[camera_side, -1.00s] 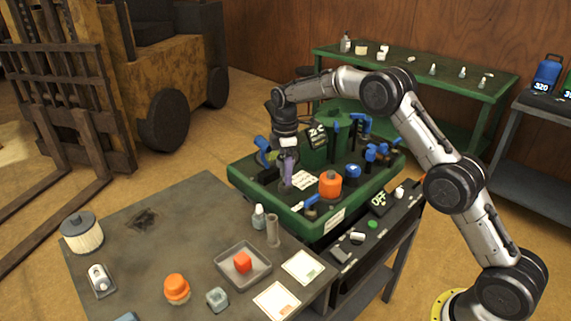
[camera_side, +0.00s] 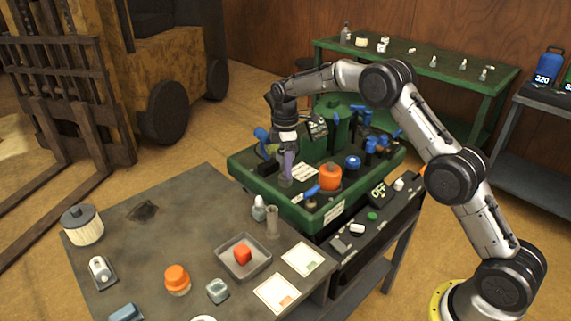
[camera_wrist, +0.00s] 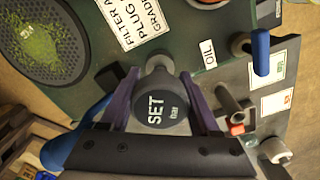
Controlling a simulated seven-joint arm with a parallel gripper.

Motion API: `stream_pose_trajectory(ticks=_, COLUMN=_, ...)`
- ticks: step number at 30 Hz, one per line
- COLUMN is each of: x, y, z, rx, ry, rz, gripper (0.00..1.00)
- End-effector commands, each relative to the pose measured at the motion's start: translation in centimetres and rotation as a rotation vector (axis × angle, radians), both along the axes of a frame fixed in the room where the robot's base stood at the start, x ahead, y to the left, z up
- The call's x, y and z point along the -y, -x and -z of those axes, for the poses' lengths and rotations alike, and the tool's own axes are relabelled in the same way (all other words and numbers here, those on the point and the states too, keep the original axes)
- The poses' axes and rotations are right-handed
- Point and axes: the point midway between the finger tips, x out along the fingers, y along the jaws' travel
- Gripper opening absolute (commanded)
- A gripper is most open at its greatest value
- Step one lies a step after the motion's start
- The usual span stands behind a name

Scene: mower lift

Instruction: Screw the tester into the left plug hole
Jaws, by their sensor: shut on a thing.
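The tester shows in the wrist view as a dark round head (camera_wrist: 160,98) marked "SET" and "bar". My gripper (camera_wrist: 162,112) is shut on it, with one purple finger on each side. A grey cylindrical part (camera_wrist: 159,64) shows just beyond the head; I cannot tell whether it is threaded into a hole. In the side view my gripper (camera_side: 286,174) points down at the left part of the green engine tray (camera_side: 250,182). The tester is too small to make out there, and the plug hole under it is hidden.
On the tray, an orange cap (camera_side: 328,177) and blue-handled parts (camera_side: 371,146) stand right of my gripper. A label reading "OIL" (camera_wrist: 207,53) and a round mesh (camera_wrist: 40,42) show in the wrist view. The grey table (camera_side: 190,215) in front holds loose parts.

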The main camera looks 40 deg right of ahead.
Motion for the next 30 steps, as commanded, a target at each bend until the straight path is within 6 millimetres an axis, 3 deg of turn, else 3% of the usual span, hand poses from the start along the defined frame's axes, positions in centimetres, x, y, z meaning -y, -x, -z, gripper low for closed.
stream_pose_trajectory(ticks=17, x=0.0, y=0.0, z=0.1, rx=0.0, ry=0.0, rz=0.0, gripper=0.02)
stream_pose_trajectory(ticks=30, x=0.0, y=0.0, z=1.7, rx=-0.001, ry=-0.001, rz=0.0, gripper=0.02)
